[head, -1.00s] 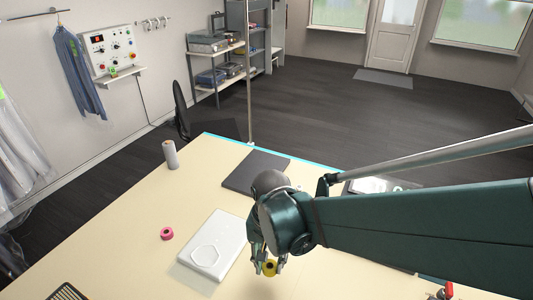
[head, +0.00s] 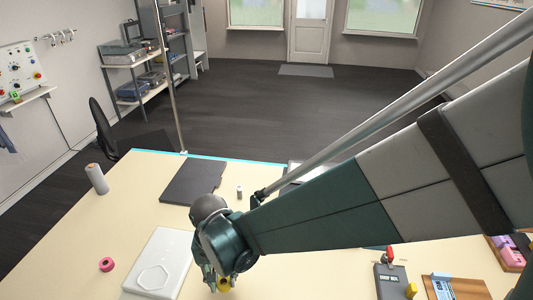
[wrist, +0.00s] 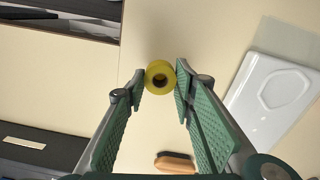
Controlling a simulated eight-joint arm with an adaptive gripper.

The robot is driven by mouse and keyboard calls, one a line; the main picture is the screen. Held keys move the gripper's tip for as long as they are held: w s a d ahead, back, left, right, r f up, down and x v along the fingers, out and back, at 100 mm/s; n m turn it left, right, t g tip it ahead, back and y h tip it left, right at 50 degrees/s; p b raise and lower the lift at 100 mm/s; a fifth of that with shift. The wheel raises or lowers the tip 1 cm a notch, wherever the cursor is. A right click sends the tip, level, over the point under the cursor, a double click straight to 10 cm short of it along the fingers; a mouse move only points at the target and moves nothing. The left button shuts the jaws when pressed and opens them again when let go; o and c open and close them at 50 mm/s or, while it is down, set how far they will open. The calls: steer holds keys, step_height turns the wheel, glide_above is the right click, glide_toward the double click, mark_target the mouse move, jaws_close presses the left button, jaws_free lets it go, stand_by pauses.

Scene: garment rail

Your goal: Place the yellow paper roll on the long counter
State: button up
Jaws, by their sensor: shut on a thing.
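The yellow paper roll (wrist: 160,77) is between my gripper's two fingertips (wrist: 160,84), with its round end and dark core facing the wrist camera. My gripper is shut on it. In the head view the yellow roll (head: 225,284) shows small beneath my gripper (head: 219,285), partly covered by the fingers. A broad cream worktop (head: 75,225) lies below. How high the roll is above it is hard to tell. I cannot tell whether this worktop is the long counter.
A white panel with a hexagon outline (head: 160,262) lies left of my gripper. A pink roll (head: 106,264), a grey-white cylinder (head: 96,179) and a dark flat board (head: 193,181) are also on the worktop. A grey device with a red knob (head: 391,280) stands at the right.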

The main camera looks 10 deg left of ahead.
mark_target(225, 286)
steer(key=shift+f, duration=0.2)
steer(key=shift+f, duration=2.05)
steer(key=shift+f, duration=0.1)
steer(key=o, duration=0.8)
steer(key=shift+b, duration=0.3)
steer(key=shift+r+p, duration=0.6)
steer(key=shift+r, duration=5.55)
